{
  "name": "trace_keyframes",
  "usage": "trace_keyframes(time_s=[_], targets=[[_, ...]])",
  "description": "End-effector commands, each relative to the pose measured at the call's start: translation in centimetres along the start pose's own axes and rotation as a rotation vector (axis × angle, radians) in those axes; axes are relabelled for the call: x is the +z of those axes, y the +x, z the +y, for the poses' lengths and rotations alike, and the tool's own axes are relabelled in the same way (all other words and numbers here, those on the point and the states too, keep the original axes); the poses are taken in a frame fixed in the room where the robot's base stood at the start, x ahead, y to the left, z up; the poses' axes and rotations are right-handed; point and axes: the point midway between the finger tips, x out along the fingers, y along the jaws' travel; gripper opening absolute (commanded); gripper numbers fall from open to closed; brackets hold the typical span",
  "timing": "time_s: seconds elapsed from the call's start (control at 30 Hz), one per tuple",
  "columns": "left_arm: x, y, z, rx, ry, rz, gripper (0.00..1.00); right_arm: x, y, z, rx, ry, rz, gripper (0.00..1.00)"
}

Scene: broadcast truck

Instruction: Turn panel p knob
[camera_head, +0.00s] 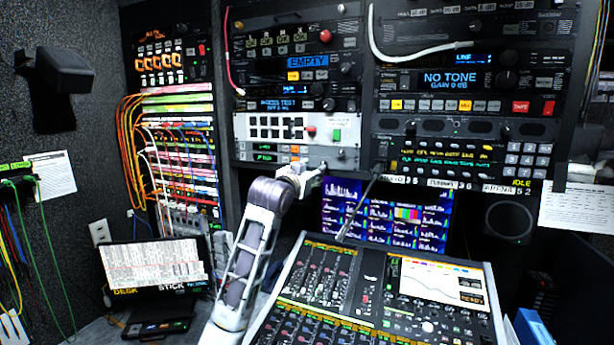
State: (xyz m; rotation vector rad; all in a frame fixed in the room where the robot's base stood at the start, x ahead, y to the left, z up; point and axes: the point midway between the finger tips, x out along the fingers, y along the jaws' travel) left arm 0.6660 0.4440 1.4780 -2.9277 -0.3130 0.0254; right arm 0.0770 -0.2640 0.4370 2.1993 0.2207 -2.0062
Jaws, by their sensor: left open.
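My left gripper (308,171) is at the end of the white and grey arm that rises from the bottom middle. It is open, in front of the lower edge of the middle rack, just under a white panel (290,128) with black square keys, a red knob and a green switch. Small knobs sit on several rack units, among them a dark knob (508,78) beside the NO TONE display and a red knob (326,36) at the top of the middle rack. I cannot tell which one is panel p's knob. My right gripper is not in view.
A mixing console (345,262) fills the lower middle, with a thin dark microphone stem (358,208) above it. Behind stands a monitor (400,215). A laptop-like screen (155,265) is at left. Orange cables (128,135) hang by the left rack.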

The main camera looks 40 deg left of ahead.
Motion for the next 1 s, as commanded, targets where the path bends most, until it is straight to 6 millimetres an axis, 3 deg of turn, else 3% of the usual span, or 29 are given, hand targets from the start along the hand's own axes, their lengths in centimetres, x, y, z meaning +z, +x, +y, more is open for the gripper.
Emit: trace_keyframes(time_s=[0.33, 1.0], targets=[[0.0, -2.5, 0.0, 0.0, 0.0, 0.0, 0.4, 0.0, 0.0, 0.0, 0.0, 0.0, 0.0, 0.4], [0.0, -2.8, 0.0, 0.0, -0.001, 0.0, 0.4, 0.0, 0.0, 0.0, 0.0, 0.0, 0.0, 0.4]])
